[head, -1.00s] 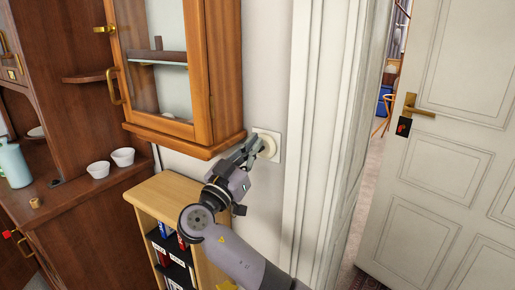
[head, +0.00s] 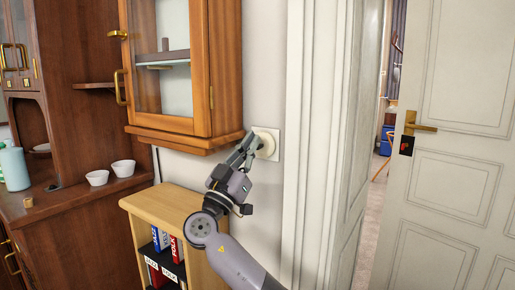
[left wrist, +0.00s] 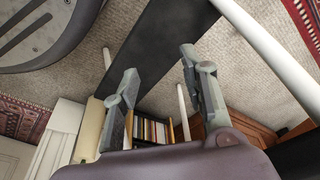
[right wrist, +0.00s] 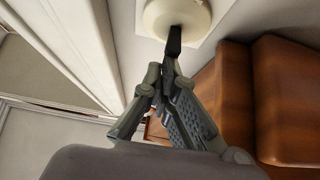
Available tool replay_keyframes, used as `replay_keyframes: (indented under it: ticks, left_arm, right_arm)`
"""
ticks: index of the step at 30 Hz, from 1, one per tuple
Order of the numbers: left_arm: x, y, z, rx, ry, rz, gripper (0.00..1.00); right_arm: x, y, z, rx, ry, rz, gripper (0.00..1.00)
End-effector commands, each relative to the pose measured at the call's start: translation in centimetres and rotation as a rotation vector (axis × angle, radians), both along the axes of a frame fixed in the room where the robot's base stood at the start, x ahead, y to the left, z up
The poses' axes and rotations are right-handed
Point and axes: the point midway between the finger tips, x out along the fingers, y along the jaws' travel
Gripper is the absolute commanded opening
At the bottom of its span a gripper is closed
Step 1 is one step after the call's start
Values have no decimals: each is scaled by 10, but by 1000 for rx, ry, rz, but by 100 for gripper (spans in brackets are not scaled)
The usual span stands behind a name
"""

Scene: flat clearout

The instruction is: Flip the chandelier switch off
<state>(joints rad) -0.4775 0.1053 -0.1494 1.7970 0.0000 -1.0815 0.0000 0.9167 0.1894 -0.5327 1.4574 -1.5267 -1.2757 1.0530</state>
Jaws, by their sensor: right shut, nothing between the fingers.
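The chandelier switch (head: 267,143) is a round cream knob on a square plate on the wall, between the wooden cabinet and the white door frame. In the right wrist view the switch (right wrist: 160,18) shows at the top, with a dark lever or fingertip across its lower part; I cannot tell which. My right gripper (head: 252,142) is shut and empty, its tips at the left side of the knob; it also shows in the right wrist view (right wrist: 172,50). Touch is unclear. My left gripper (left wrist: 157,72) is open and empty in the left wrist view, with its fingers apart.
A glass-fronted wooden cabinet (head: 225,70) hangs just left of the switch. A low bookcase (head: 165,205) with binders stands below. A dark hutch (head: 95,130) with white cups (head: 123,168) is at left. A white door (head: 450,190) stands open at right.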

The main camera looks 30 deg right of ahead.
Motion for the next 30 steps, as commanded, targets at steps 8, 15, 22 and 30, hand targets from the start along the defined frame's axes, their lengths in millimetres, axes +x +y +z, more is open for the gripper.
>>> replay_keyframes:
  ticks: [8, 15, 22, 30]
  left_arm:
    - [12, -1, 62, -4, -48, 6, 40]
    - [12, 0, 65, -3, -46, 6, 40]
    - [13, 0, 65, -2, -50, 6, 40]
    - [14, 0, 66, -2, -53, 6, 40]
  right_arm:
    - [1, 0, -7, -47, -29, -1, 0]
    - [1, 1, -3, -46, -27, 0, 0]
    - [-7, 15, -18, -45, -25, 1, 0]
    - [-23, 42, -45, -45, -25, 1, 0]
